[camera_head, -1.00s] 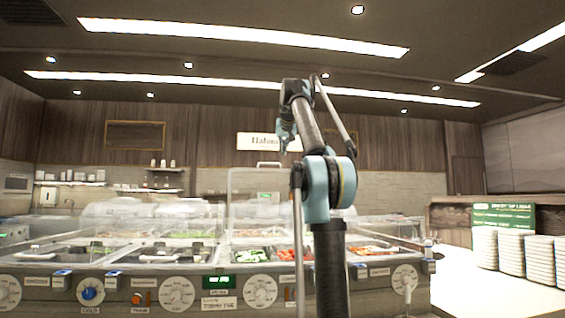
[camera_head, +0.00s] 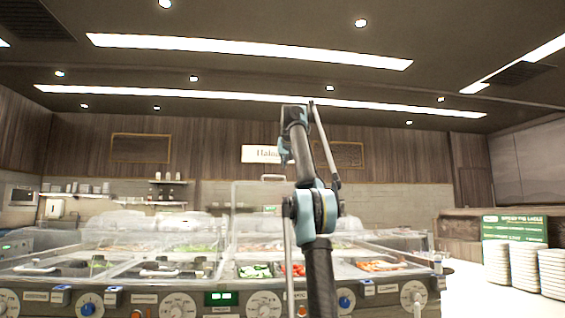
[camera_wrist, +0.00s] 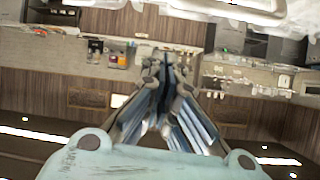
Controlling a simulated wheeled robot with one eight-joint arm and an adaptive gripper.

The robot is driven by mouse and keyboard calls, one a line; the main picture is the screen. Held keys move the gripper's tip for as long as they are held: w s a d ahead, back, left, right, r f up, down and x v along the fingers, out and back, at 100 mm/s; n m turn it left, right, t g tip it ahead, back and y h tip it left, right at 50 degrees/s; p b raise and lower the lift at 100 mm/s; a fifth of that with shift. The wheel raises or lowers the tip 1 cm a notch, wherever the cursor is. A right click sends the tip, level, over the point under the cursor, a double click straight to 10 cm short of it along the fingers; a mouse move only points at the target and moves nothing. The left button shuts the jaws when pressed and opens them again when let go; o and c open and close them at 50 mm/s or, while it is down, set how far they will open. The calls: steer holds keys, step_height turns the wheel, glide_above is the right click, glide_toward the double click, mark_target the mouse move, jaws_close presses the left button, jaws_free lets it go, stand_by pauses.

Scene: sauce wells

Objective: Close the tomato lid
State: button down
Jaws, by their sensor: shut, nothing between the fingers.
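A clear lid (camera_head: 250,208) with a handle (camera_head: 273,177) stands raised and upright behind the front row of food wells. I cannot tell for sure which well it belongs to. Red pieces that look like tomato (camera_head: 297,269) lie in a well in the front row, partly hidden by my arm. My gripper (camera_head: 284,153) hangs at the top of my arm, apart from the lid and higher in the picture. In the wrist view, my gripper's fingers (camera_wrist: 167,68) are together with nothing held, and the background is upside down.
Green slices (camera_head: 255,271) are left of the red pieces, and an orange food (camera_head: 380,266) is to the right. Other clear covers (camera_head: 120,222) stand on the counter's left. Dials (camera_head: 178,305) line the counter front. Plate stacks (camera_head: 525,266) stand at right. The air around my gripper is clear.

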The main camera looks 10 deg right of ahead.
steer(key=shift+s+a+f, duration=0.1)
steer(key=shift+s+f, duration=0.1)
steer(key=shift+f, duration=0.75)
steer(key=shift+s+a+f, duration=0.1)
steer(key=shift+s+f, duration=0.1)
steer(key=shift+f, duration=0.75)
